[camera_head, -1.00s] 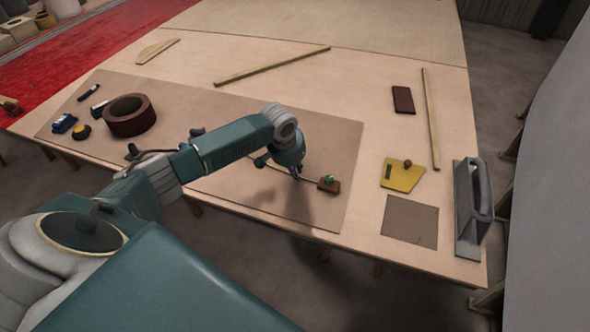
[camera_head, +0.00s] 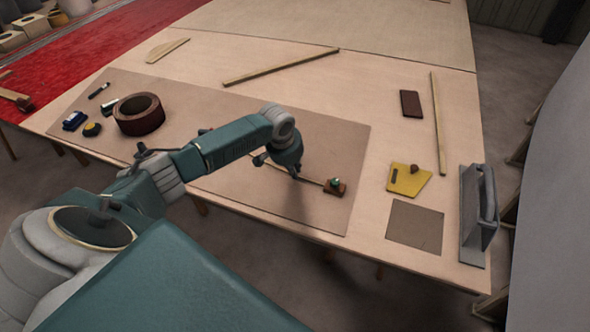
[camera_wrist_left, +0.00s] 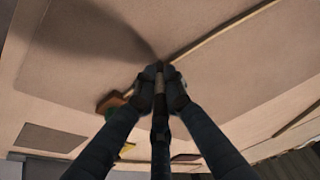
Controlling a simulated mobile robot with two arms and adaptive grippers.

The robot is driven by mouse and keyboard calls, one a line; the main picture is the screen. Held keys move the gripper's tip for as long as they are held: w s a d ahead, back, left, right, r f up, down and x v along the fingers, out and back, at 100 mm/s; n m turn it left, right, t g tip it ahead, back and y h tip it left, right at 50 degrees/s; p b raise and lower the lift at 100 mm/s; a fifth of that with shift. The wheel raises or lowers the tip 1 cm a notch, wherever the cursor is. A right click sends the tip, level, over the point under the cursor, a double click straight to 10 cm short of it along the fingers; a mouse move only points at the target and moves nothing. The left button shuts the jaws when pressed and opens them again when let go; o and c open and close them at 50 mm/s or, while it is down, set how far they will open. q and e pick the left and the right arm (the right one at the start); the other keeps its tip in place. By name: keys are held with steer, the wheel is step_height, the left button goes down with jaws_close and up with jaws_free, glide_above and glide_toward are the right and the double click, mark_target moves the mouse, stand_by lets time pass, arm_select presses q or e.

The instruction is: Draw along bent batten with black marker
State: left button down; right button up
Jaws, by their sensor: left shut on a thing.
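My left gripper (camera_head: 296,176) is low over the brown sheet, close beside the bent batten (camera_head: 314,181), a thin pale strip. In the left wrist view the gripper (camera_wrist_left: 160,88) is shut on a slim dark marker (camera_wrist_left: 160,98), with a lighter band, between its fingertips. The batten (camera_wrist_left: 225,29) runs from the upper right to the fingers there. Fingers hide the marker's tip, so I cannot tell whether it touches the sheet. A brown block with a green top (camera_head: 335,187) sits at the batten's right end. My right gripper is out of view.
The brown sheet (camera_head: 230,110) lies on a pale table. A dark tape roll (camera_head: 139,114), a blue item (camera_head: 74,121) and a yellow-black item (camera_head: 92,129) stand on its left. A yellow plate (camera_head: 408,180) and a grey metal piece (camera_head: 477,215) lie at right.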

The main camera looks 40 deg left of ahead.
arm_select(q)
steer(key=shift+a, duration=0.15)
steer(key=shift+s+a, duration=0.1)
steer(key=shift+a, duration=0.4)
steer(key=shift+a, duration=0.15)
steer(key=shift+s+a+p, duration=0.1)
steer(key=shift+a+p, duration=0.2)
steer(key=shift+a, duration=0.25)
steer(key=shift+a, duration=0.65)
steer(key=shift+s, duration=0.1)
